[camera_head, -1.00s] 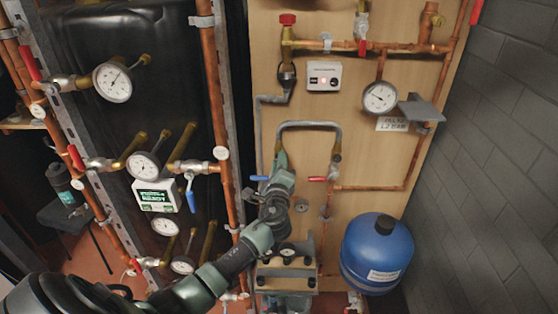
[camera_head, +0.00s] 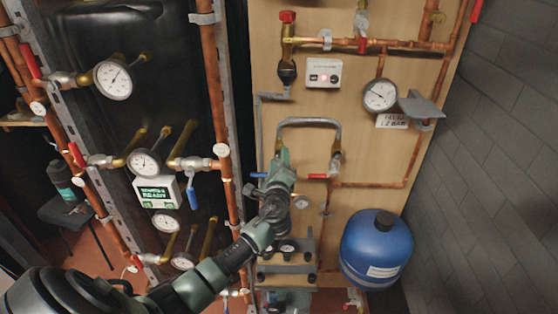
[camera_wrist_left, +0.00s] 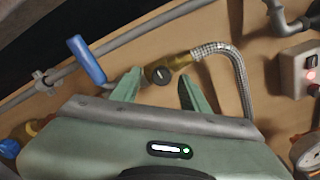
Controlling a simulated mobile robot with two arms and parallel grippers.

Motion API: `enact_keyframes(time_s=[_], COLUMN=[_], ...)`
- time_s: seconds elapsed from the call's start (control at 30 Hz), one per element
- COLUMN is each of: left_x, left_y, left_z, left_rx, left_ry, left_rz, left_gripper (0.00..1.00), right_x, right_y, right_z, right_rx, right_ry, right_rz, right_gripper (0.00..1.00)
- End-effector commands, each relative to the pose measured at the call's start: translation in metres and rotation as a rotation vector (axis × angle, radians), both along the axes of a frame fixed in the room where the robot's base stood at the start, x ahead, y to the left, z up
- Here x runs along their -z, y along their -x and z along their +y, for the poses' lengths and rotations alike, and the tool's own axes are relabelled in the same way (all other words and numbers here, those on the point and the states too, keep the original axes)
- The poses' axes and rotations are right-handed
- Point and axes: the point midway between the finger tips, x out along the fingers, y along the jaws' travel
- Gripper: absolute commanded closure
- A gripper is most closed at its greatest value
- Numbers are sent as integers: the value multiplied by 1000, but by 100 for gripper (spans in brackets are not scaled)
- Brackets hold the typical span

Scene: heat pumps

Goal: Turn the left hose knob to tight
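The grey braided hose (camera_head: 308,122) loops on the wooden panel in the head view and also shows in the left wrist view (camera_wrist_left: 240,75). In the wrist view, its left end meets a brass fitting (camera_wrist_left: 181,61) with a round dark knob (camera_wrist_left: 160,77). My left gripper (camera_head: 281,158) is in front of the hose's left end and hides that knob in the head view. In the wrist view, the left gripper's (camera_wrist_left: 160,80) green fingers are open, with the knob between their tips. I cannot tell whether they touch it. My right gripper is not in view.
A blue lever (camera_wrist_left: 86,60) sits close to the left finger in the wrist view. A red-handled valve (camera_head: 318,176) is right of the gripper. A white box (camera_head: 323,73), gauge (camera_head: 380,95) and blue tank (camera_head: 377,248) are farther right. Copper pipes (camera_head: 222,90) stand left.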

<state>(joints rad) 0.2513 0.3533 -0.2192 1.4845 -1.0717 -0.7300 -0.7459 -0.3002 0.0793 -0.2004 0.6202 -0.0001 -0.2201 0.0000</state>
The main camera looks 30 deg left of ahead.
Motion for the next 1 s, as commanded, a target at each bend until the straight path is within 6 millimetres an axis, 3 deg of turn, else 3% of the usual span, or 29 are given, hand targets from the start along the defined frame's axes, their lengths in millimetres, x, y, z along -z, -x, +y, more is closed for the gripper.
enact_keyframes(time_s=[0.27,0.7,1.0], left_x=[1,1,0], left_y=[8,63,67], left_z=[-6,-39,-41], left_rx=[2,1,0], left_ry=[0,2,0], left_rz=[-3,-1,0], left_gripper=[55,55,55], right_x=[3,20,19], right_y=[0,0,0], right_z=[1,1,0], right_rx=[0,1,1], right_ry=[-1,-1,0], right_rz=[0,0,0], right_gripper=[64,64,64])
